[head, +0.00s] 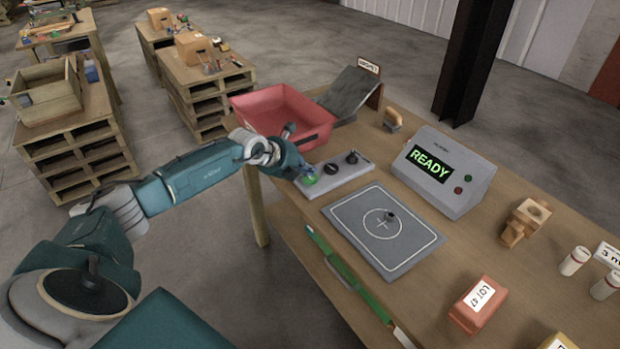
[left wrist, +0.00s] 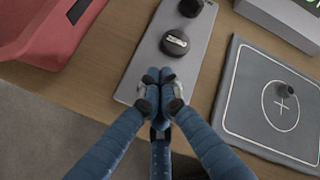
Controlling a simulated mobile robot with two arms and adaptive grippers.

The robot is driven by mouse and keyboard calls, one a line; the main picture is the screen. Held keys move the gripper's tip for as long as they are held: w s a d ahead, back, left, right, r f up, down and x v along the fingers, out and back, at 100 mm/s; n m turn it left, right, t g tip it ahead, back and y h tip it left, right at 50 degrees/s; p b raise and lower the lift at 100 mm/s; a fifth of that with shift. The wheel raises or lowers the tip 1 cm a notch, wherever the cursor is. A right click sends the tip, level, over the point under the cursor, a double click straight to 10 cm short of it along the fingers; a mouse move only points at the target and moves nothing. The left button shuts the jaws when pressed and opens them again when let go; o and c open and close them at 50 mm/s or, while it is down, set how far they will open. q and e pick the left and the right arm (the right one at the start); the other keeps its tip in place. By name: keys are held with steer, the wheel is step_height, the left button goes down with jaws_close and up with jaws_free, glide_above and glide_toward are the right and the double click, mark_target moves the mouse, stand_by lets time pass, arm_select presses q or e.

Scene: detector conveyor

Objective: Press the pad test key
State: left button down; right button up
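A grey key strip (head: 350,181) lies on the bench beside the grey pad (head: 350,215), which has a white cross and a small dark object on it. The strip carries a green key (head: 311,181) at its near left end and two black round caps; the middle cap (left wrist: 175,43) seems to read ZERO in the left wrist view. My left gripper (head: 305,173) is at the green key. In the left wrist view its fingertips (left wrist: 160,88) are together with nothing between them, hiding the green key. I cannot tell whether they touch it. My right gripper is out of view.
A grey console (head: 445,172) with a READY display and red and green buttons stands behind the pad. A red tray (head: 285,112) sits left of the strip. A red LOT 47 block (head: 479,304), a wooden block (head: 525,222) and white cylinders (head: 574,261) stand right.

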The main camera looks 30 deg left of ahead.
mark_target(308, 178)
arm_select(q)
steer(key=shift+f, duration=0.45)
stand_by(0.6)
steer(key=shift+r, duration=0.1)
steer(key=shift+r+p, duration=0.5)
steer(key=shift+r, duration=0.25)
step_height(308, 178, up, 5)
steer(key=p, duration=0.4)
stand_by(0.9)
